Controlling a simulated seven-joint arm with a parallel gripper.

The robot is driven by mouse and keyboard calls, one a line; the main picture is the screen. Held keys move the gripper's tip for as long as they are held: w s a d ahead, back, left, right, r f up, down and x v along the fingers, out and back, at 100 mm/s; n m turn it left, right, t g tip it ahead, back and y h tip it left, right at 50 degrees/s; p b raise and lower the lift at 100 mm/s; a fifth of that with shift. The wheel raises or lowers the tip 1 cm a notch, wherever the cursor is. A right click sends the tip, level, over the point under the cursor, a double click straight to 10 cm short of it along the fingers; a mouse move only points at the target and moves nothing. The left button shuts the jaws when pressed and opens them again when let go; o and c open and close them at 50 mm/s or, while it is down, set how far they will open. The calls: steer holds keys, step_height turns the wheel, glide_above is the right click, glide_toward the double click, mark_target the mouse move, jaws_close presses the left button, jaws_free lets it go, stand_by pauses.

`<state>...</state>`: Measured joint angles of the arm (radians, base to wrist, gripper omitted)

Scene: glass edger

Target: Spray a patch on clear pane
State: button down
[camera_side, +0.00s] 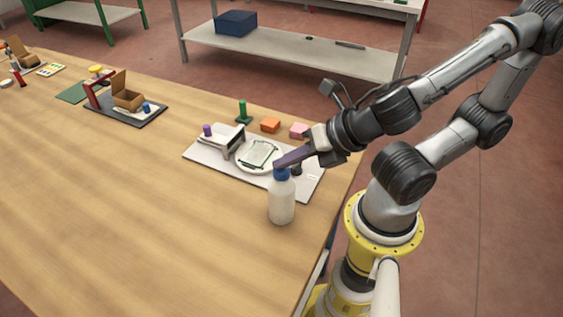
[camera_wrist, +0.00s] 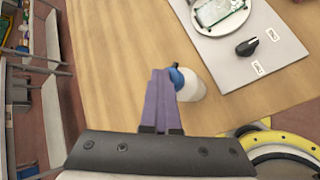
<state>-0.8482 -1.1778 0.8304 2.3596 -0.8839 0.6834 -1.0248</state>
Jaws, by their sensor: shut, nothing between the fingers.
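A white bottle (camera_side: 281,203) with a blue top stands upright on the wooden table in the side view. It also shows in the wrist view (camera_wrist: 189,88), partly hidden by my fingers. My gripper (camera_side: 278,165) has purple fingers that are shut and empty. Its tips are at the blue top in the side view; I cannot tell whether they touch it. In the wrist view the shut fingers (camera_wrist: 161,74) lie just left of the blue top. The clear pane (camera_side: 259,154), with greenish edges, lies on a round white plate (camera_side: 240,164). Both show at the top of the wrist view.
The plate sits on a light board (camera_side: 312,187) with a black knob (camera_wrist: 246,47) and small labels. A small white stand (camera_side: 228,145) is beside the plate. Orange (camera_side: 270,125) and pink blocks (camera_side: 299,130) are behind. The table's left front is clear.

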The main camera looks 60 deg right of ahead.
steer(key=shift+s+d+f, duration=0.15)
steer(key=shift+d+f, duration=0.05)
steer(key=shift+f, duration=0.8)
steer(key=shift+s+d+r, duration=0.15)
steer(key=shift+r, duration=3.25)
